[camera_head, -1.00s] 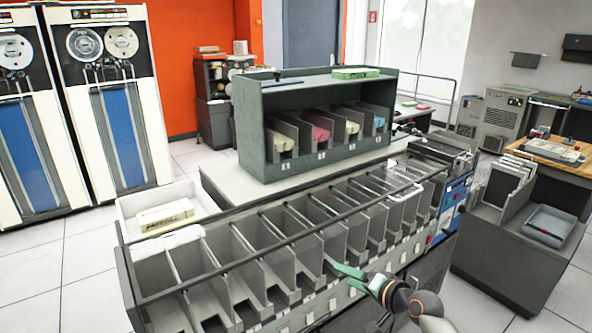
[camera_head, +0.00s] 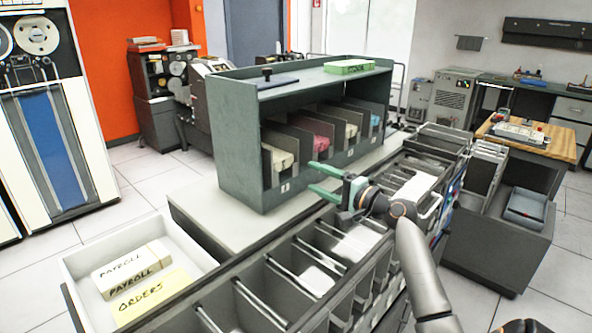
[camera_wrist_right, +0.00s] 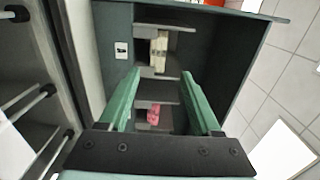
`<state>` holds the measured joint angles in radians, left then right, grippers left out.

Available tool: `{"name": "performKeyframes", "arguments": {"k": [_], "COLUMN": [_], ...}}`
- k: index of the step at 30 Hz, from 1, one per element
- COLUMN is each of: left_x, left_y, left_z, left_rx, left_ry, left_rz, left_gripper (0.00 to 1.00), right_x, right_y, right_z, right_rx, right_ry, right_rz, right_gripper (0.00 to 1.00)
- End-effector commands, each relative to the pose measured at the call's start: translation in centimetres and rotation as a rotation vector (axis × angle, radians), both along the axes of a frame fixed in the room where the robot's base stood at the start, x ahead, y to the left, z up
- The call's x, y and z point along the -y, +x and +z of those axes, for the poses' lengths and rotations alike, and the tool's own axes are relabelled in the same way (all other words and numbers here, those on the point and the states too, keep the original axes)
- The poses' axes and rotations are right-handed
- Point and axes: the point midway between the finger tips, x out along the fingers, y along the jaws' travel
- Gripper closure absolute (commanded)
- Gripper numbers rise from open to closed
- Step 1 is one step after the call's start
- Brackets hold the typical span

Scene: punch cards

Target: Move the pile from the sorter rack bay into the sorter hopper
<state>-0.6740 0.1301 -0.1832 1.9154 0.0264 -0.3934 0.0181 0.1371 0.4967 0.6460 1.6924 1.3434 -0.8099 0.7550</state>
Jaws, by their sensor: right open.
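The grey-green sorter rack (camera_head: 232,150) stands on a pale counter. Its bays hold a cream pile (camera_head: 278,158) at the near end, then a pink pile (camera_head: 316,142), another cream pile (camera_head: 350,131) and a blue pile (camera_head: 374,120). My right gripper (camera_head: 315,178) is open and empty, with green fingers pointing at the rack front near the first bays. In the right wrist view the gripper (camera_wrist_right: 160,75) faces the bays, with a cream pile (camera_wrist_right: 159,50) and a pink pile (camera_wrist_right: 153,115) beyond its fingers, untouched. I cannot tell which sorter part is the hopper. My left gripper is out of view.
The long sorter (camera_head: 292,270) with open pockets runs below the rack, some holding white cards. A white tray (camera_head: 80,262) holds a PAYROLL box (camera_head: 130,268) and ORDERS cards (camera_head: 152,297). A green box (camera_head: 349,67) lies on the rack top. A wooden-topped table stands at right.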

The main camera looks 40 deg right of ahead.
Motion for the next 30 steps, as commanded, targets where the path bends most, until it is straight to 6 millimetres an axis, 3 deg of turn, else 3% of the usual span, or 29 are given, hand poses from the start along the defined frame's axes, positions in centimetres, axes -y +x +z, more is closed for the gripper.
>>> {"name": "performKeyframes", "arguments": {"k": [7, 30], "left_x": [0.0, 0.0], "left_y": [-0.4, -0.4], "left_z": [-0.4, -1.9], "left_rx": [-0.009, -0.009], "left_ry": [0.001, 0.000], "left_rz": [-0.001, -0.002], "left_gripper": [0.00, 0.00], "right_x": [-0.1, -0.8], "right_y": [1.5, 9.2], "right_z": [0.0, -0.1], "right_rx": [0.001, 0.002], "right_ry": [-0.001, 0.000], "right_rz": [0.000, 0.000], "right_gripper": [0.35, 0.35]}}
